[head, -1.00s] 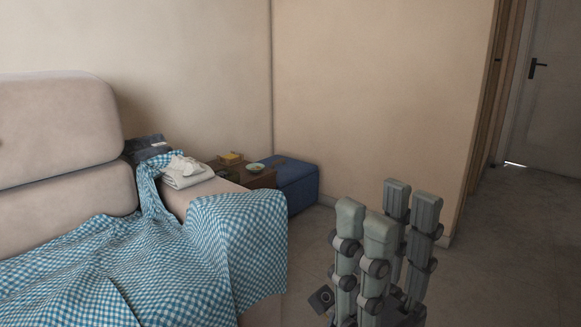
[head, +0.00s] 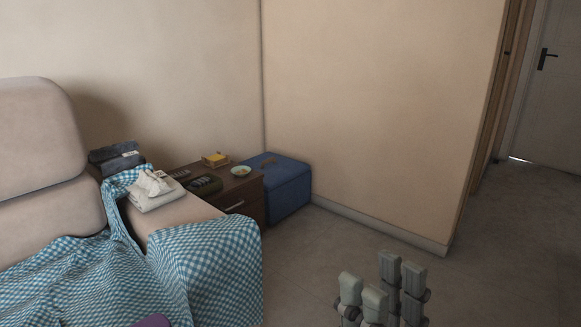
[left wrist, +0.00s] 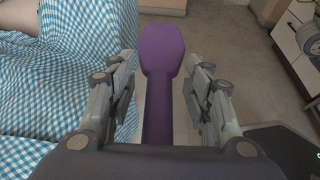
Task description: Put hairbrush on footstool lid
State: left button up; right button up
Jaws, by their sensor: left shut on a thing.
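The purple hairbrush (left wrist: 162,60) is in my left gripper (left wrist: 160,98), its wide head pointing away from the wrist and its handle between the fingers. A purple bit of it (head: 150,321) shows at the bottom edge of the head view; my left gripper is out of sight there. The blue footstool (head: 290,198) stands in the corner, right of the nightstand. My right gripper (head: 382,284) is open and empty over the floor, away from the footstool.
A dark nightstand (head: 247,199) holds a bowl (head: 241,170), a yellow box (head: 215,160) and other small items. A sofa with a blue checked blanket (head: 205,262) fills the left. Folded white cloth (head: 154,193) lies on its arm. Floor right of the footstool is clear.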

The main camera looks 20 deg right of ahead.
aim_at(278, 176)
jog(key=i+l+z, duration=0.15)
jog(key=i+l, duration=0.45)
jog(key=l, duration=0.2)
jog(key=i+l+z, duration=0.1)
jog(key=i+l, duration=0.5)
jog(key=i+l+z, duration=0.15)
jog(key=i, duration=0.55)
jog(key=i+l+z, duration=0.15)
jog(key=i, duration=0.55)
jog(key=i+j, duration=0.25)
jog(key=j, duration=0.15)
jog(key=i+j, duration=0.3)
jog(key=j, duration=0.15)
